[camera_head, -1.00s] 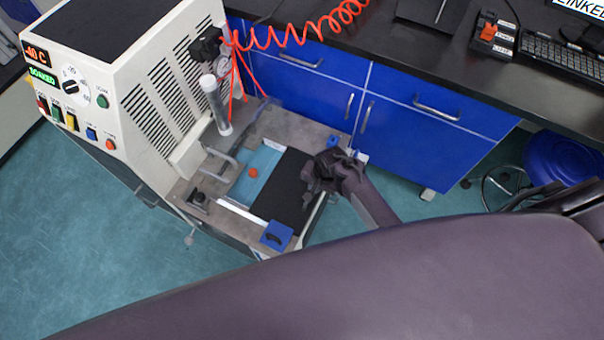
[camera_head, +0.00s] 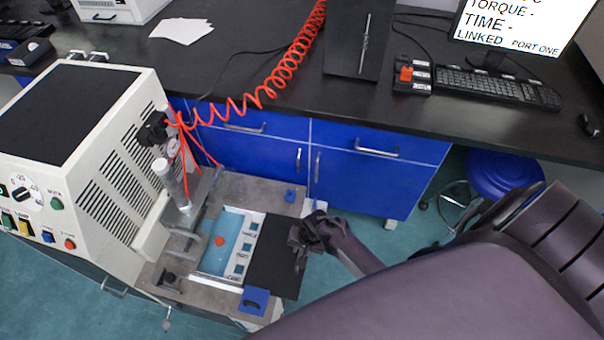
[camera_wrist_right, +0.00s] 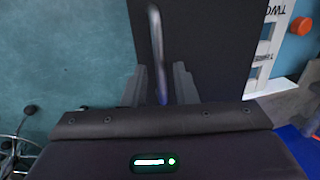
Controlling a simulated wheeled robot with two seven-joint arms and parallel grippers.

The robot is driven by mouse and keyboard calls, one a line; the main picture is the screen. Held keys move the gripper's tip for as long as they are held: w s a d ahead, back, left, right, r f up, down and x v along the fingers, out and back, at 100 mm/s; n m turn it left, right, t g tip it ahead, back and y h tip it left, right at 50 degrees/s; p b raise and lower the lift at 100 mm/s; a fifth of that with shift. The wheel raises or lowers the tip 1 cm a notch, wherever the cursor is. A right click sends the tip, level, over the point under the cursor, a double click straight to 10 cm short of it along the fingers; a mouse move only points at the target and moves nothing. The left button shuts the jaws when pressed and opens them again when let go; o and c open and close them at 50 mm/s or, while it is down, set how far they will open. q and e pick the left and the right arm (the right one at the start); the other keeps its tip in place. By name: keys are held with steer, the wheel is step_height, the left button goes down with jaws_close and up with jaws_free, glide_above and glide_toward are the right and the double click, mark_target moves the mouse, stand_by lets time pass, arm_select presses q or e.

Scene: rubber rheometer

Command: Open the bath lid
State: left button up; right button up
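The bath lid (camera_head: 272,257) is a flat black plate partly off the bath, toward the right; it fills the top middle of the right wrist view (camera_wrist_right: 200,45). The bath (camera_head: 221,240) shows blue liquid, an orange round piece (camera_head: 219,241) and a white strip with several square openings (camera_head: 245,247). My right gripper (camera_head: 303,237) is at the lid's right side. In the right wrist view its fingers (camera_wrist_right: 161,82) stand apart, with the lid's grey handle (camera_wrist_right: 155,45) between them and narrow gaps beside it. My left gripper is out of view.
The white machine (camera_head: 110,150) stands left of the bath, with a clear cylinder (camera_head: 170,182) and red coiled hose (camera_head: 270,80) near it. Blue cabinets (camera_head: 370,175) stand behind. A blue stool (camera_head: 505,172) is at right. Floor is open right of the lid.

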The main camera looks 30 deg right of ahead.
steer(key=shift+o, duration=0.3)
steer(key=shift+r, duration=0.1)
steer(key=shift+r, duration=0.35)
step_height(320, 180, up, 7)
steer(key=s+d+p, duration=0.1)
steer(key=p, duration=0.1)
